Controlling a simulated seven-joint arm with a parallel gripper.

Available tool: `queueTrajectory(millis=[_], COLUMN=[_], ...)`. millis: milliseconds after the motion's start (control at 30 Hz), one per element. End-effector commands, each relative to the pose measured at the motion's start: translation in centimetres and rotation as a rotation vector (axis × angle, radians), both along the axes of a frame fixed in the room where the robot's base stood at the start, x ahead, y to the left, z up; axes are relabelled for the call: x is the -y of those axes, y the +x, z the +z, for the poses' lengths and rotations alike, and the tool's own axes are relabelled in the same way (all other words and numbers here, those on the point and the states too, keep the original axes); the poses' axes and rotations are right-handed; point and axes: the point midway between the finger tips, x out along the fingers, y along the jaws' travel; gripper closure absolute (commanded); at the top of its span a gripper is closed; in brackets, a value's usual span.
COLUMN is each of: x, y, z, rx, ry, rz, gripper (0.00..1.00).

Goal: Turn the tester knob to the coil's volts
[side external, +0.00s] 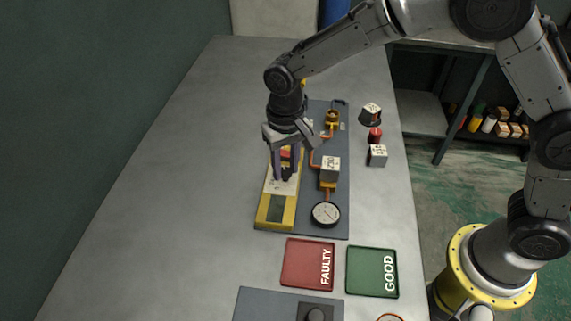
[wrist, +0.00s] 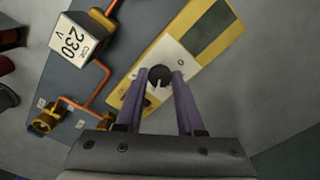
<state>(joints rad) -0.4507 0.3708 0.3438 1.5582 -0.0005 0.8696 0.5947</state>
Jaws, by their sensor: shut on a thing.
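The tester (side external: 263,216) is a yellow case with a pale face and a dark screen, lying on the grey panel; it also shows in the wrist view (wrist: 180,48). Its round black knob (wrist: 160,73) has a white pointer mark, which points toward my palm in the wrist view. My gripper (wrist: 160,80) is shut on the knob, with one purple finger on each side; in the side view my gripper (side external: 285,174) reaches down onto the tester and mostly hides the knob. Scale markings around the knob are not readable.
A pressure gauge (side external: 326,214) and copper pipes sit beside the tester on the panel (side external: 341,190). Small labelled parts (side external: 377,155) stand to the right. Red FAULTY (side external: 300,264) and green GOOD (side external: 365,272) trays lie in front. The table's left side is clear.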

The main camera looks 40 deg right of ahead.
Motion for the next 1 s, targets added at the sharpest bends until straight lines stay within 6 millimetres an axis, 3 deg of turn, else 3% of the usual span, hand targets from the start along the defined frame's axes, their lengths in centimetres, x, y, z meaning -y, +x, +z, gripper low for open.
queueTrajectory(millis=[333, 367, 500, 833, 1000], x=[0.0, 0.0, 0.0, 0.0, -0.1], y=[0.1, 0.1, 0.1, 0.1, 0.2], z=[0.1, 0.1, 0.1, 0.2, 2.1], rx=[0.003, 0.003, 0.002, 0.001, 0.006], ry=[0.003, 0.003, 0.002, 0.002, 0.003], rz=[-0.005, -0.005, -0.004, -0.003, -0.002], gripper=[1.0, 0.58, 0.33, 0.33, 0.33])
